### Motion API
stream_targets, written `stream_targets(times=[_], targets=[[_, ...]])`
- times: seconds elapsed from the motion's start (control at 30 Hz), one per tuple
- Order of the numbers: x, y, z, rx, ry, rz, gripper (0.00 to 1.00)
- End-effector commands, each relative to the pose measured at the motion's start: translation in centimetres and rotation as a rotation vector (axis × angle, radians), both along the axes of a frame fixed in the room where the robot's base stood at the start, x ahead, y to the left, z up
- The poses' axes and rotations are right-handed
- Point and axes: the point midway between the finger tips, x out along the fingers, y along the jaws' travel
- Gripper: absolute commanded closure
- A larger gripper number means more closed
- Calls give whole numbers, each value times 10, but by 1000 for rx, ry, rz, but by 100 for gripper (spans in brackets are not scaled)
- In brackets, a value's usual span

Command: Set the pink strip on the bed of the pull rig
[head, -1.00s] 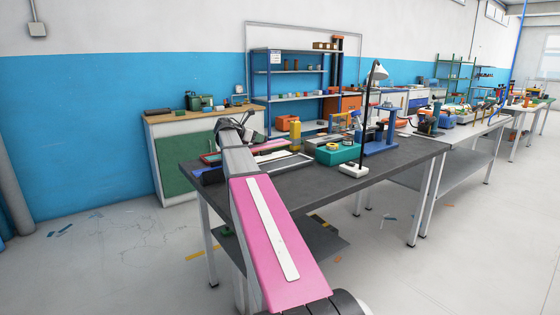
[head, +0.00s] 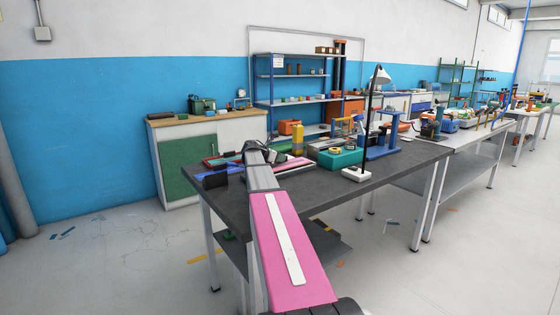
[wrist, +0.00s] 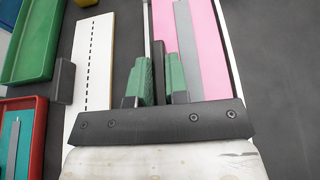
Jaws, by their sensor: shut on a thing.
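The pink strip (wrist: 213,55) shows in the wrist view as a long flat pink piece with a grey band along it. The fingers hide part of that side. In the head view the pink strip (head: 296,165) is on or just above a pale-rimmed dark frame on the table, probably the bed of the pull rig; whether it touches is unclear. My gripper (head: 257,150) is small there, and its fingertips are hidden.
A white board with a dashed line (wrist: 91,65) lies left of my fingers, with a dark block (wrist: 63,81) beside it. Green (wrist: 32,45) and red (wrist: 20,125) trays are further left. A teal case (head: 340,158), lamp (head: 357,174) and blue stand (head: 382,145) are to the right.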

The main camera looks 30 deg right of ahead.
Motion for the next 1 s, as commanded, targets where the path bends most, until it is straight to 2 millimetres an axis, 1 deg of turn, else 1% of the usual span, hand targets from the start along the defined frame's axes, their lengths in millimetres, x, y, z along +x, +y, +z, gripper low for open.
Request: stream_targets(times=[0.03,0.1,0.43,0.47,0.5,0.53,0.9,1.0], targets=[[0,0,-6,0,1,0,100],[0,0,-9,-1,0,0,100],[0,0,-11,0,-1,0,100],[0,0,-11,0,-1,0,79],[0,0,-11,0,-1,0,66],[0,0,-11,0,-1,0,60],[0,0,-8,0,-1,0,60],[-1,7,-5,0,-1,1,60]])
